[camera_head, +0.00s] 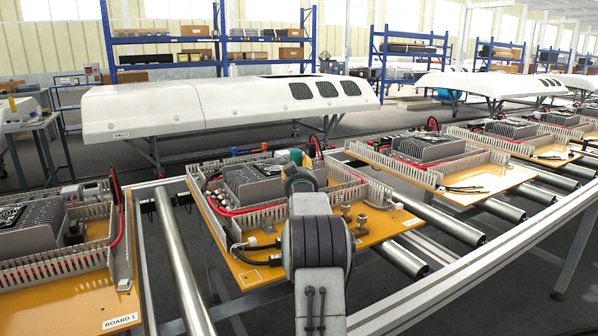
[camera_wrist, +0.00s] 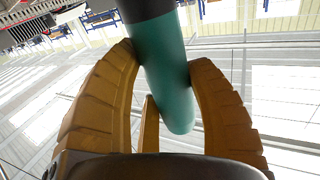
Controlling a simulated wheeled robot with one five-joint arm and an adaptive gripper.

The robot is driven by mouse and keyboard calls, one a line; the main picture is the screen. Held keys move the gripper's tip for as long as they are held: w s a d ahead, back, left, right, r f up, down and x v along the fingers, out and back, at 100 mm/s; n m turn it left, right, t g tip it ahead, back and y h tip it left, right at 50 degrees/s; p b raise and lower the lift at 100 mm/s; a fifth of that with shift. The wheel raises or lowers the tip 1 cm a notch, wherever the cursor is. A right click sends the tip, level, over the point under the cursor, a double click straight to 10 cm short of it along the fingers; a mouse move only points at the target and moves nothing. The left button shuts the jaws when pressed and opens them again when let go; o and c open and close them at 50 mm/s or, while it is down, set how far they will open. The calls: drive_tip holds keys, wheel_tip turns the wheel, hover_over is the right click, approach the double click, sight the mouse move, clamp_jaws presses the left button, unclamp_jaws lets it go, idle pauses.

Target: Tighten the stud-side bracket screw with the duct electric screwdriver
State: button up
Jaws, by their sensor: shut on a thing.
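My gripper (camera_wrist: 165,62) is shut on the electric screwdriver (camera_wrist: 168,75), a teal cylinder with a dark section at the top of the wrist view. Its tan ribbed fingers press on both sides of the teal part. In the head view, only the screwdriver's teal end (camera_head: 296,156) shows past my arm, above the middle board (camera_head: 256,281). Its bit is not visible. Brass-coloured studs (camera_head: 361,222) stand on the board right of my arm. I cannot make out the stud-side bracket screw, and my arm covers part of the board.
The orange board carries a finned black unit (camera_head: 255,183), grey slotted ducts (camera_head: 376,193) and red and black cables. Similar boards lie left (camera_head: 72,312) and right (camera_head: 478,181) on the roller conveyor (camera_head: 447,223). A long white housing (camera_head: 230,103) stands behind.

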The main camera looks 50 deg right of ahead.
sight(299, 157)
drive_tip(key=shift+f+b, duration=1.1)
idle(1.8)
idle(0.5)
drive_tip(key=shift+r+p, duration=1.85)
drive_tip(key=shift+r, duration=1.55)
